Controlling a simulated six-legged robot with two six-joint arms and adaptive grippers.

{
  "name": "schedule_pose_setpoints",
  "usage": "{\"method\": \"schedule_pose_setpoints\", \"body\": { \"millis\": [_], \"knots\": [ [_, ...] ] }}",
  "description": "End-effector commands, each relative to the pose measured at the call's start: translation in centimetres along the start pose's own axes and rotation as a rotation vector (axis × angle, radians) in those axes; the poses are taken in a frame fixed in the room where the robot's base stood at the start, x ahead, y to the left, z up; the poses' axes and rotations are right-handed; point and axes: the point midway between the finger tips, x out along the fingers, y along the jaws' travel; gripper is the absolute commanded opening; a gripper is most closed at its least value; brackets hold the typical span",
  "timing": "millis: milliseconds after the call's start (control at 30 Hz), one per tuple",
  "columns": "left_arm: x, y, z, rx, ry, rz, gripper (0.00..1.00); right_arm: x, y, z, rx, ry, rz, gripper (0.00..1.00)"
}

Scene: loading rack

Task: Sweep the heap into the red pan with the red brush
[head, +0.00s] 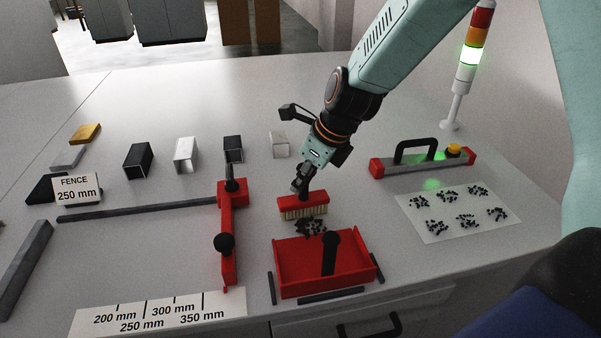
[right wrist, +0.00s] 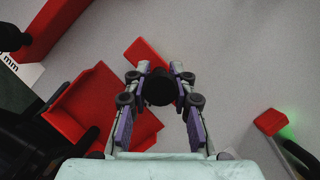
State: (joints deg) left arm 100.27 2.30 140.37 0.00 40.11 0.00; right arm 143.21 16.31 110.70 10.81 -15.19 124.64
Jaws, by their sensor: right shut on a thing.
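The red brush (head: 303,206) has a red block, pale bristles and a black handle. My right gripper (head: 302,184) is shut on the handle; the right wrist view shows the fingers (right wrist: 158,90) around its round black end, with the red block (right wrist: 140,52) beneath. The brush is upright just behind the heap. The heap (head: 311,227) is a small dark pile between the bristles and the back edge of the red pan; whether the bristles touch it I cannot tell. The red pan (head: 290,262) has a black upright handle and also shows in the right wrist view (right wrist: 88,100). My left gripper is out of view.
A red stop with black knobs (head: 228,255) stands left of the pan. Dark strips (head: 331,296) edge the pan. A white sheet with dark clusters (head: 425,225) and a red-ended bar with a black handle (head: 422,161) lie right. Tube pieces (head: 186,154) stand behind left.

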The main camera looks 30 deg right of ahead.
Motion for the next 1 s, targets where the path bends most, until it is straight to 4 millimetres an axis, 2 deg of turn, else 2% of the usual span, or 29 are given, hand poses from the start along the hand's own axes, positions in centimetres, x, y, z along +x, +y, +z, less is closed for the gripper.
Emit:
{"method": "schedule_pose_setpoints", "body": {
  "millis": [167,433,700,1000],
  "knots": [
    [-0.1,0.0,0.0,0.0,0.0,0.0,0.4,-0.9,1.1,-0.8,-0.001,-0.002,0.0,0.0],
    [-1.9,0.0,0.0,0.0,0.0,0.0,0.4,-1.7,2.7,-2.2,0.001,0.001,0.002,0.0],
    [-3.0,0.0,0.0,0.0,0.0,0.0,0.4,-2.3,4.3,-3.8,0.0,0.0,0.001,0.0],
    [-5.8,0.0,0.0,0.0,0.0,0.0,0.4,-4.7,4.2,-2.6,-0.001,0.0,0.0,0.0]
  ]
}}
